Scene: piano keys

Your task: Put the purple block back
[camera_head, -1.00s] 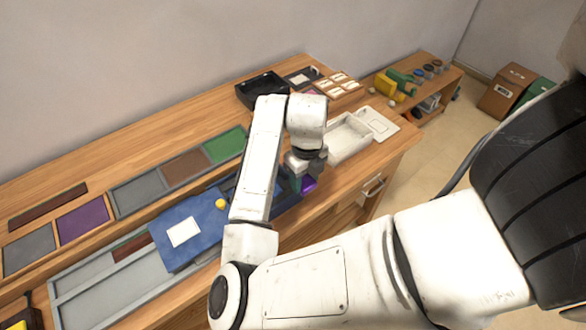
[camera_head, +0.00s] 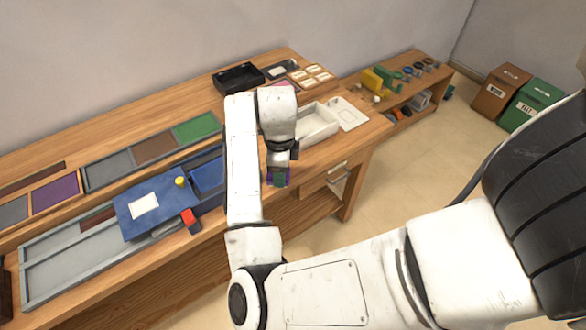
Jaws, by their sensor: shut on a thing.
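My gripper (camera_head: 279,173) points down at the bench's front edge, below the white wrist. It is shut on the purple block (camera_head: 270,179), which shows only as small purple patches beside the teal fingertip. Most of the block is hidden by the gripper. A purple panel (camera_head: 55,194) lies in a row of coloured panels at the left of the bench. A blue case (camera_head: 160,222) with a white label, a yellow knob (camera_head: 180,181) and a red piece (camera_head: 190,217) sits left of my arm.
The grey tray (camera_head: 60,272) runs along the bench front at left. A white open box (camera_head: 318,122) stands right of my wrist, with a black tray (camera_head: 240,79) behind. Brown (camera_head: 497,88) and green (camera_head: 535,103) bins stand at the far right. The floor right of the bench is clear.

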